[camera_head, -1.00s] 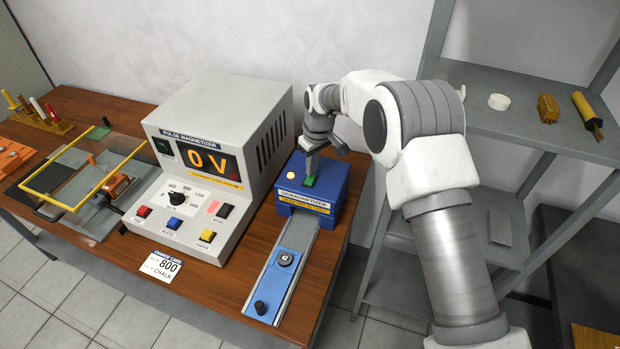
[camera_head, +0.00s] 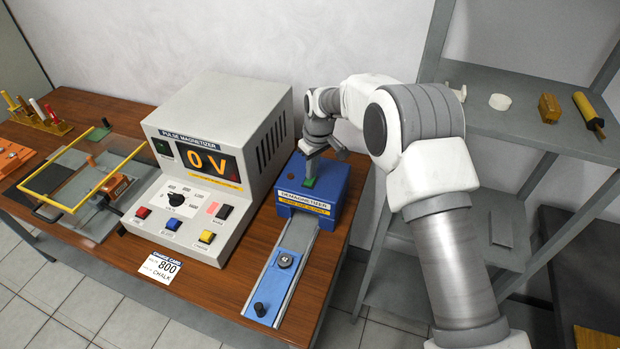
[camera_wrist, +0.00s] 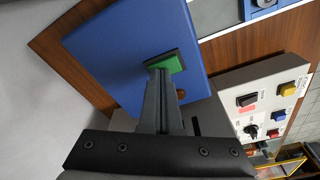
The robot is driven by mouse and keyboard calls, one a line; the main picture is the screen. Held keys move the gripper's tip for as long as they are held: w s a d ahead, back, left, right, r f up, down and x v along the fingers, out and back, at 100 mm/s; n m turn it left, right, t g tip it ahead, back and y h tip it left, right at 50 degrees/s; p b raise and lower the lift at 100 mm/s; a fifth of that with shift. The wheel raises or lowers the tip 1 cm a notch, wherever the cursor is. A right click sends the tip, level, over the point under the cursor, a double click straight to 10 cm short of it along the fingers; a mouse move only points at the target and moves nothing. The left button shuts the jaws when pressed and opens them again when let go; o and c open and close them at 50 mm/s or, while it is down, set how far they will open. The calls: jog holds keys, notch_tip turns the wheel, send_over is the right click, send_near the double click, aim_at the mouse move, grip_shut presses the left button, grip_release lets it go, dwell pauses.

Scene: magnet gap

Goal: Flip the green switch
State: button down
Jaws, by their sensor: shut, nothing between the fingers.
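The green switch (camera_head: 309,183) sits on top of the blue demagnetizer box (camera_head: 330,190) at the right end of the wooden table. It also shows in the wrist view (camera_wrist: 173,63), in a dark frame. My gripper (camera_head: 309,166) is shut and empty, pointing down at the switch. In the wrist view its fingertips (camera_wrist: 160,71) overlap the switch's near edge; I cannot tell whether they touch it. A small amber lamp (camera_wrist: 181,94) beside the switch looks unlit.
The pulse magnetizer (camera_head: 215,140), reading 0 V, stands close to the left of the box. A grey track with a puck (camera_head: 285,261) runs forward from the box. A metal shelf (camera_head: 530,122) is on the right. A yellow frame (camera_head: 80,175) is at the left.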

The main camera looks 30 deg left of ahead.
jog(key=shift+r+p, duration=1.45)
jog(key=shift+r, duration=1.9)
